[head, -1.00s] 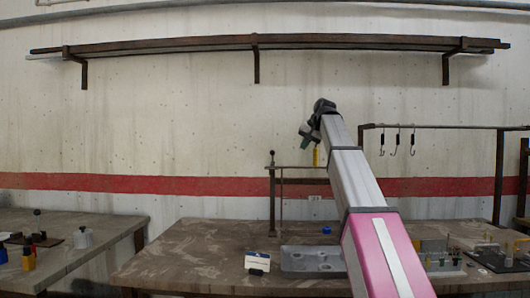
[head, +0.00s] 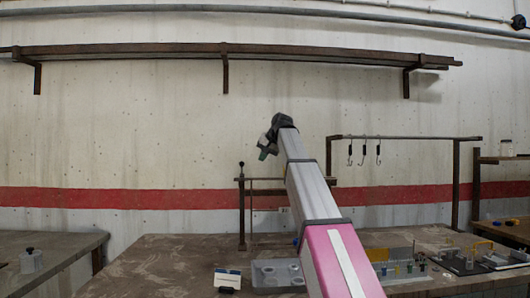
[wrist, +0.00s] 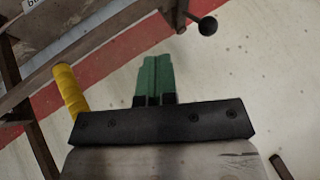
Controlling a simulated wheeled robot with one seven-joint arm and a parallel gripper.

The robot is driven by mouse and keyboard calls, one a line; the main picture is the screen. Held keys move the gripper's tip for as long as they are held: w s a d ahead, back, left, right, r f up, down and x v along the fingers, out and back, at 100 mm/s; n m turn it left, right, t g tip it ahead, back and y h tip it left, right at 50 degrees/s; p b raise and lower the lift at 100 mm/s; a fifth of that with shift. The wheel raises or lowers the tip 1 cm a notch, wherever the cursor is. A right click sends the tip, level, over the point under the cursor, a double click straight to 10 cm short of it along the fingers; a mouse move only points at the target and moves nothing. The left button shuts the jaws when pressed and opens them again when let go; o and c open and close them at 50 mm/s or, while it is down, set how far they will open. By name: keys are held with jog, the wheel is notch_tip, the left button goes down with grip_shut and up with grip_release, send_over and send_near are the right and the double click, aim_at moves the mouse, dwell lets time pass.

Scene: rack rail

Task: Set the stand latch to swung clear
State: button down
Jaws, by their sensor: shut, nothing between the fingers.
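The stand (head: 242,205) is a dark upright post with a black ball knob and a horizontal bar, at the back of the table. In the wrist view, the black ball knob (wrist: 208,26) is at upper right, beside a brown bar (wrist: 100,48). A yellow grip (wrist: 70,90) slants at the left of the fingers; my arm appears to hide it in the head view. I cannot tell the latch's position. My gripper (wrist: 156,78) has green fingers, shut and empty, apart from grip and knob in the picture. In the head view, it (head: 265,150) is above the stand's bar.
A rail with several hooks (head: 364,152) stands right of my arm. A grey tray (head: 275,273) and a small card (head: 227,279) lie on the table (head: 170,255). A long shelf (head: 130,52) hangs above. Fixtures crowd the right side; the wall above the stand is clear.

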jog(key=x, duration=0.5)
jog(key=shift+w+a+r, duration=0.1)
jog(key=shift+a+r, duration=0.15)
jog(key=shift+a, duration=0.35)
jog(key=shift+w+a+r, duration=0.1)
jog(key=shift+a+r, duration=0.1)
jog(key=shift+a, duration=0.35)
jog(key=shift+a+r, duration=0.1)
jog(key=shift+a, duration=0.55)
jog(key=shift+a, duration=0.15)
